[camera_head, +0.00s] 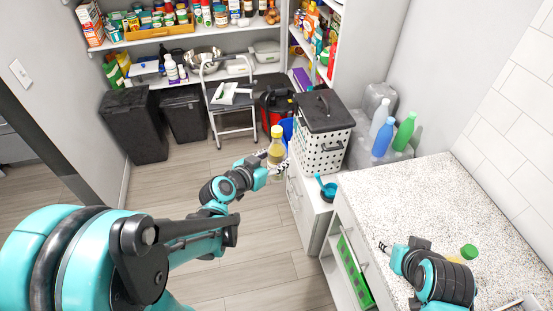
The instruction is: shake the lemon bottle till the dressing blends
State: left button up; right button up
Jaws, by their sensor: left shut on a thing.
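The lemon bottle (276,150) is a clear bottle with yellow contents and a yellow cap. It is upright in my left gripper (274,165), which is shut on it, in the air in front of the white cabinet. My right gripper (398,250) is over the speckled counter at the lower right. Its fingers are too small and partly hidden to tell open from shut. A yellowish-green-capped item (468,252) is beside my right arm, mostly hidden by it.
A speckled counter (440,205) fills the right. Blue and green bottles (383,138) stand behind it. A white perforated basket with a black lid (322,140) and a teal scoop (327,188) sit on the cabinet. Black bins (135,125) and shelves stand at the back.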

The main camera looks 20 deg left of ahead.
aim_at(275, 145)
pick_arm(q)
jog(key=shift+w, duration=0.1)
jog(key=shift+s+r, duration=0.2)
jog(key=shift+r, duration=1.45)
jog(key=shift+s+r, duration=0.15)
jog(key=shift+r, duration=1.45)
jog(key=f, duration=0.4)
jog(key=w+f, duration=0.1)
jog(key=f, duration=0.1)
jog(key=shift+a+f, duration=0.1)
jog(key=shift+f, duration=0.3)
jog(key=shift+s+r, duration=0.3)
jog(key=shift+s, duration=0.1)
jog(key=shift+w+f, duration=0.15)
jog(key=shift+w, duration=0.1)
jog(key=shift+s, duration=0.1)
